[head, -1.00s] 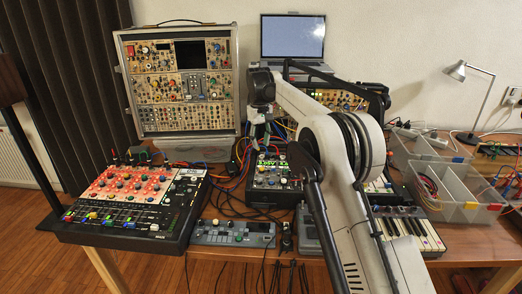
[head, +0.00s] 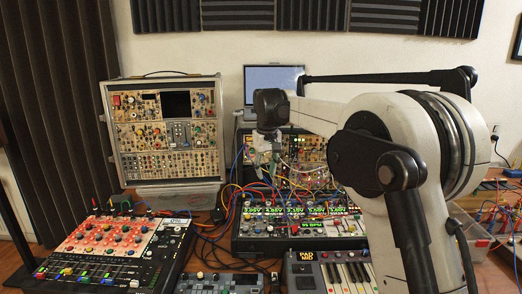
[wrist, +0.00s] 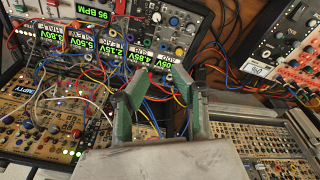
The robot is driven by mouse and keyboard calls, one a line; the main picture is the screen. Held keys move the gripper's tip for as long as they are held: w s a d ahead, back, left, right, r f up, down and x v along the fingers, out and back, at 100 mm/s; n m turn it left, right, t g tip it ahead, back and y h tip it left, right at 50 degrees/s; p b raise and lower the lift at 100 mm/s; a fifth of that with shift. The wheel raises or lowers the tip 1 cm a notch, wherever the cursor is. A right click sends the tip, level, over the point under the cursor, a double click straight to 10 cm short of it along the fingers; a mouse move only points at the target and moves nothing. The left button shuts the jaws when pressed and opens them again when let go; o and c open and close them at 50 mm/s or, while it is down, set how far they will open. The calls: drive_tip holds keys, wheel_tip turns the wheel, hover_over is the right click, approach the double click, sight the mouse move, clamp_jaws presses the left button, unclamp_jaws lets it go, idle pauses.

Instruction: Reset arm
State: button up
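My gripper (head: 262,158) hangs from the end of my arm, pointing down in front of the modular racks in the head view. In the wrist view my gripper (wrist: 160,92) is open. Its two green-grey fingers stand apart, with only patch cables and panels visible beyond the gap. It holds nothing. Below it lies a synth case with green displays (head: 300,211), which also shows in the wrist view (wrist: 110,48). Whether the fingers touch any cable cannot be told.
A tall synth rack (head: 165,134) stands at the back left, and a laptop (head: 273,88) behind my arm. A red-panel mixer (head: 110,245) is at front left. A small keyboard (head: 347,275) is at front. Loose patch cables (wrist: 75,75) crowd the space below my gripper.

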drive_tip(key=s+d+r+m+t, duration=0.1)
drive_tip(key=s+d+r, duration=0.1)
drive_tip(key=s+d, duration=0.35)
drive_tip(key=s+d+r+m+t, duration=0.1)
drive_tip(key=s+d+r, duration=0.15)
drive_tip(key=s, duration=0.65)
drive_tip(key=s+d+r+m+t, duration=0.1)
drive_tip(key=s+d+r, duration=0.1)
drive_tip(key=s+d, duration=0.35)
drive_tip(key=s+d+f+m+t, duration=0.1)
drive_tip(key=s+f, duration=0.5)
drive_tip(key=s, duration=0.6)
drive_tip(key=s+d+f+m+t, duration=0.1)
drive_tip(key=s+d+f, duration=0.3)
drive_tip(key=s, duration=0.9)
wheel_tip(320, 180, down, 2)
drive_tip(key=shift+t, duration=0.3)
drive_tip(key=shift+w, duration=0.1)
